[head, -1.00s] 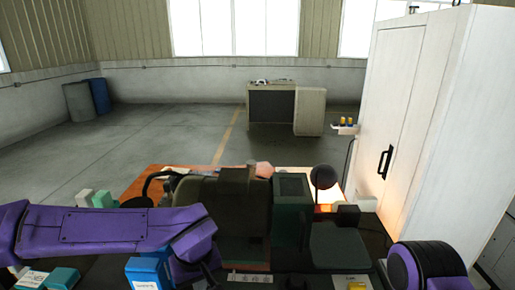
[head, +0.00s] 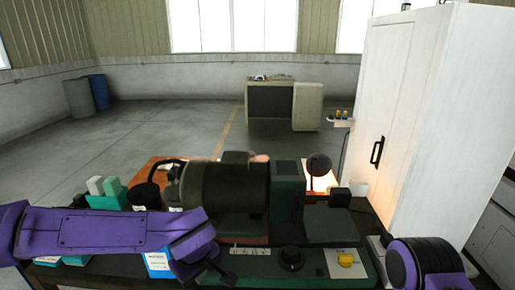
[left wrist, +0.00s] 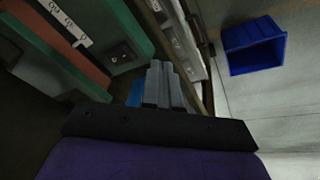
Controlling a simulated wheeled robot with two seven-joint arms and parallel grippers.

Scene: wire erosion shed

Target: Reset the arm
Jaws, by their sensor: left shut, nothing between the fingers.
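My left arm reaches in from the left of the head view, and its gripper (head: 226,273) is at the front of the workbench, in front of the green machine (head: 289,195). Its dark fingertips are small there. In the left wrist view the grey fingers of the left gripper (left wrist: 165,85) lie together, shut and empty, over the edge of the bench. A purple joint of my right arm shows at the lower right of the head view; the right gripper is out of view.
The bench holds a dark motor drum (head: 225,186), a blue box (head: 158,263), a black knob (head: 291,258) and a yellow knob (head: 345,260). A tall white cabinet (head: 408,130) stands at the right. A blue bin (left wrist: 254,46) is on the floor beside the bench. Open floor lies behind.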

